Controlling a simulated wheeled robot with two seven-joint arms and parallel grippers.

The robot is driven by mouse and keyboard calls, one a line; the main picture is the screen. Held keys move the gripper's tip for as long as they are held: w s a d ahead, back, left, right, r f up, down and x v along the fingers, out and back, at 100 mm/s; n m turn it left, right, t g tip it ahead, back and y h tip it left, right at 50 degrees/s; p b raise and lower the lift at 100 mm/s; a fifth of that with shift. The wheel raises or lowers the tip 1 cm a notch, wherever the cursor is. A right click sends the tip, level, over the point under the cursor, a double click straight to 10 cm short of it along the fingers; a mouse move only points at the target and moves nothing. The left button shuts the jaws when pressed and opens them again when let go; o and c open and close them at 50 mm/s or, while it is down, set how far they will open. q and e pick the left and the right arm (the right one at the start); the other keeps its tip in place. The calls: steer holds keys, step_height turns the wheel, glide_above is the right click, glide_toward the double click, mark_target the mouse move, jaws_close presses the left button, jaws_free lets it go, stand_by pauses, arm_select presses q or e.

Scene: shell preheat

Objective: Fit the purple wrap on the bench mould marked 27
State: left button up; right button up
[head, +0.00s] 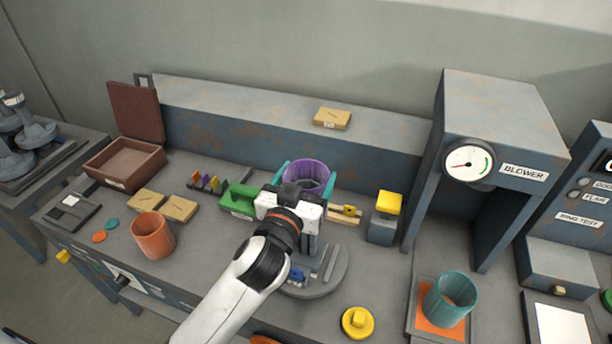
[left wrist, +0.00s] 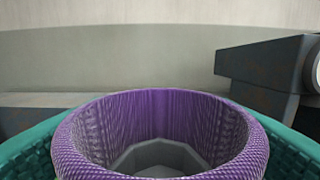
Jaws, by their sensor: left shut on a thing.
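The purple wrap (head: 308,170) is an open woven ring between curved teal pieces at the end of my left gripper (head: 306,179). The gripper is shut on it. In the left wrist view the purple wrap (left wrist: 165,105) stands upright, with teal (left wrist: 25,150) curving along both its sides. A grey faceted form (left wrist: 160,155) shows low inside the ring. I cannot tell how far the wrap sits around it. No mark 27 is readable, and the wrap's lower part is hidden. My right gripper is not in view.
An orange cup-shaped ring (head: 152,236) stands at the left, and a teal one (head: 450,299) at the right. A green block (head: 238,200), a yellow-topped block (head: 385,215) and a round grey plate (head: 335,280) are near my gripper. The blower housing (head: 500,110) rises to the right.

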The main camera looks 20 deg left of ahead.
arm_select(q)
steer(key=shift+f+b, duration=2.7)
steer(key=shift+f, duration=0.9)
steer(key=shift+f+b, duration=2.85)
steer(key=shift+f, duration=0.8)
steer(key=o, duration=1)
steer(key=shift+s, duration=0.1)
steer(key=s+b, duration=0.2)
steer(key=s, duration=1)
steer(key=shift+a, duration=0.2)
